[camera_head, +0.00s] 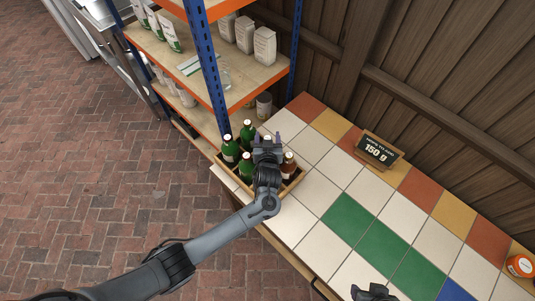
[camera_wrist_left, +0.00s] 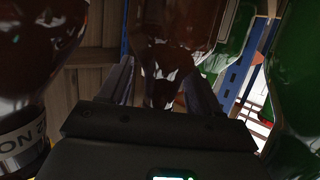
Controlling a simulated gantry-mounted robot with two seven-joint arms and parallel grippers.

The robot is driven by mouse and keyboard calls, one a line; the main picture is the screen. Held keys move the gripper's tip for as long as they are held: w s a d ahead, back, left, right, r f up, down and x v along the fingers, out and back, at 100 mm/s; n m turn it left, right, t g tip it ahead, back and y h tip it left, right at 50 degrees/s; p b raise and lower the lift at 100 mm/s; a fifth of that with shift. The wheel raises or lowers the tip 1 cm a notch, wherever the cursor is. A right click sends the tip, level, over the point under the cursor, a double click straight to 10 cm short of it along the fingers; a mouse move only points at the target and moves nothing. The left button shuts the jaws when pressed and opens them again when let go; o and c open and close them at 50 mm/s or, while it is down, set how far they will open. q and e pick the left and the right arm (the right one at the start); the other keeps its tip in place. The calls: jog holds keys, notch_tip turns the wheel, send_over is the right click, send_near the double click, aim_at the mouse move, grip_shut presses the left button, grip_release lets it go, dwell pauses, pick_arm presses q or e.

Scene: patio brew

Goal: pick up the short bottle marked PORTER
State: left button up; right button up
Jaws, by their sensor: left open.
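A wooden crate (camera_head: 292,187) on the tiled counter holds several bottles, among them green bottles (camera_head: 230,150) and a brown bottle (camera_head: 288,168). My left gripper (camera_head: 267,141) is over the crate, among the bottles, and hides part of them. In the left wrist view its open fingers (camera_wrist_left: 160,88) stand on either side of a brown bottle's neck (camera_wrist_left: 158,68); I cannot tell if they touch it. No label reading PORTER is legible. A partly seen label shows on a bottle at the left (camera_wrist_left: 22,136). A dark part of my right gripper (camera_head: 372,293) shows at the bottom edge.
A blue and orange shelf rack (camera_head: 214,75) with bags and jars stands close behind the crate. A sign reading 150 g (camera_head: 376,150) and an orange-labelled jar (camera_head: 520,266) are on the counter. The coloured tiles (camera_head: 370,220) between are clear.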

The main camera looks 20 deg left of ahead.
pick_arm(q)
jog(key=shift+w+f, duration=0.1)
jog(key=shift+w, duration=0.05)
jog(key=shift+a, duration=0.1)
grip_shut()
dwell(1.3)
